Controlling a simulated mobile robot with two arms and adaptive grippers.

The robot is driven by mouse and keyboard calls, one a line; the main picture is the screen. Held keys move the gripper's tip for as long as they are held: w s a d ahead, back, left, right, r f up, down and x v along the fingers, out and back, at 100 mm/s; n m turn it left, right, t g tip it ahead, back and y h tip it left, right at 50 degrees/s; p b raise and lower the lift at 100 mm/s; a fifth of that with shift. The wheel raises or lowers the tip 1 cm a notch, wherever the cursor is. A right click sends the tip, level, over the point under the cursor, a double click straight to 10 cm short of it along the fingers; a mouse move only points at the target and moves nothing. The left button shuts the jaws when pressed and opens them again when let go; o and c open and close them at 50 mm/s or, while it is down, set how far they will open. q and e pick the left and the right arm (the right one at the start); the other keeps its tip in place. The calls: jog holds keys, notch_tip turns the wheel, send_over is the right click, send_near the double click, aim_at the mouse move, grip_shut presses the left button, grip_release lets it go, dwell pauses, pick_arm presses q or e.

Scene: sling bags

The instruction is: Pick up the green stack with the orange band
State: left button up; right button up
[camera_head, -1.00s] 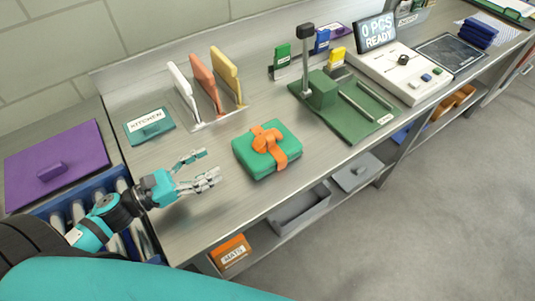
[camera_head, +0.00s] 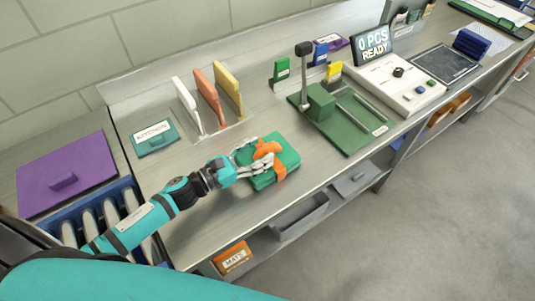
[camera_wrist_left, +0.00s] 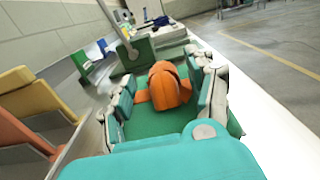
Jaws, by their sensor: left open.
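The green stack (camera_head: 287,152) lies on the steel bench with an orange band (camera_head: 278,174) tied over it in a bow. It also shows in the left wrist view, where the orange bow (camera_wrist_left: 168,86) stands between my fingers. My left gripper (camera_head: 256,156) is at the stack's left side, open, with its fingers over the top. In the left wrist view the fingers of my left gripper (camera_wrist_left: 165,92) stand on both sides of the bow, apart from each other. The stack's left part is partly hidden by the gripper. My right gripper is not in view.
White, orange and yellow upright boards (camera_head: 207,92) stand in a rack behind the arm. A green press-like stand (camera_head: 345,122) is right of the stack. The bench in front of the stack is clear.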

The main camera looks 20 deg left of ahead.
aim_at(268, 146)
pick_arm(q)
jog(key=x, duration=0.3)
jog(key=shift+w+d+r+p, duration=0.1)
jog(key=shift+w+d+p, duration=0.05)
jog(key=shift+p, duration=0.25)
jog(key=shift+c, duration=0.3)
grip_shut()
jog(key=shift+r, duration=0.1)
